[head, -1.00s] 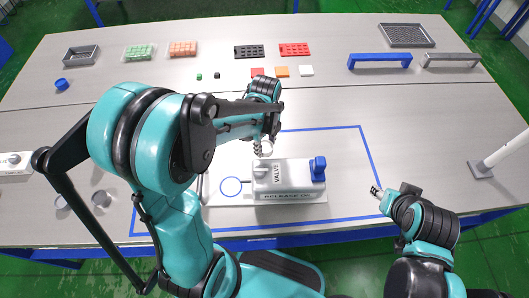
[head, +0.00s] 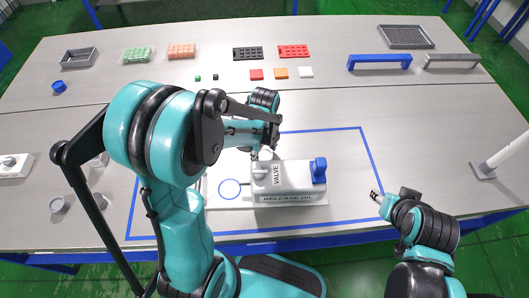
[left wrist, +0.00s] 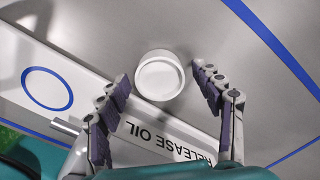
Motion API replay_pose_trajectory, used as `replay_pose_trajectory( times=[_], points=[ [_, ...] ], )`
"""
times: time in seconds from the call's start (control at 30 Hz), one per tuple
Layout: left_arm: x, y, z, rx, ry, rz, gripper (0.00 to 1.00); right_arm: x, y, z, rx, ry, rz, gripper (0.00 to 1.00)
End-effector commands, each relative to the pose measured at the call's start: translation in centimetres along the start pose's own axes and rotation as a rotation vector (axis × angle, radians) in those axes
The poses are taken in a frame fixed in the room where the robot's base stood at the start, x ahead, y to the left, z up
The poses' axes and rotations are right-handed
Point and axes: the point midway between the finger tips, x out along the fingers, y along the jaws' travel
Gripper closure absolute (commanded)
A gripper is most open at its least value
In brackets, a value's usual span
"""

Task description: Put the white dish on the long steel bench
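The white dish (left wrist: 160,75) is a small round cup, seen from above in the left wrist view. It lies between the spread fingers of my left gripper (left wrist: 160,82), with a gap on each side. I cannot tell its height over the long steel bench (head: 350,105). In the head view my left arm largely hides the dish, and my left gripper (head: 262,153) is low behind the valve unit (head: 290,176). My right gripper (head: 377,195) is at the right of the blue outline, away from the dish; its finger opening is unclear.
The valve unit has a blue handle (head: 319,170) and a white base with a blue circle (head: 229,189). Trays, small coloured blocks and a blue bridge (head: 380,62) stand toward the back. A white post (head: 500,153) stands at the right. The right middle of the bench is clear.

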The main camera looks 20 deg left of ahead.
Motion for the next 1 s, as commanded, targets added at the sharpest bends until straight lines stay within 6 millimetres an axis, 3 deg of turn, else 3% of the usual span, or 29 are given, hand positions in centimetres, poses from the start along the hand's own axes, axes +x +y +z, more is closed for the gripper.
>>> replay_pose_trajectory(
  times=[0.23,0.6,0.87,1.0],
  points=[
    [-1.3,0.0,0.0,0.0,0.0,0.0,0.34,-0.6,0.0,-0.5,0.0,0.0,0.0,0.6],
    [-9.3,0.0,0.0,0.0,0.0,0.0,0.34,-3.2,0.0,-2.3,0.0,0.0,0.0,0.6],
    [-12.2,0.1,0.0,-0.007,-0.001,-0.002,0.34,-3.9,0.0,-2.8,0.0,0.0,0.0,0.6],
    [-13.6,0.9,-0.4,-0.146,-0.013,-0.047,0.34,-3.9,0.0,-2.8,0.0,0.0,0.0,0.6]
  ],
)
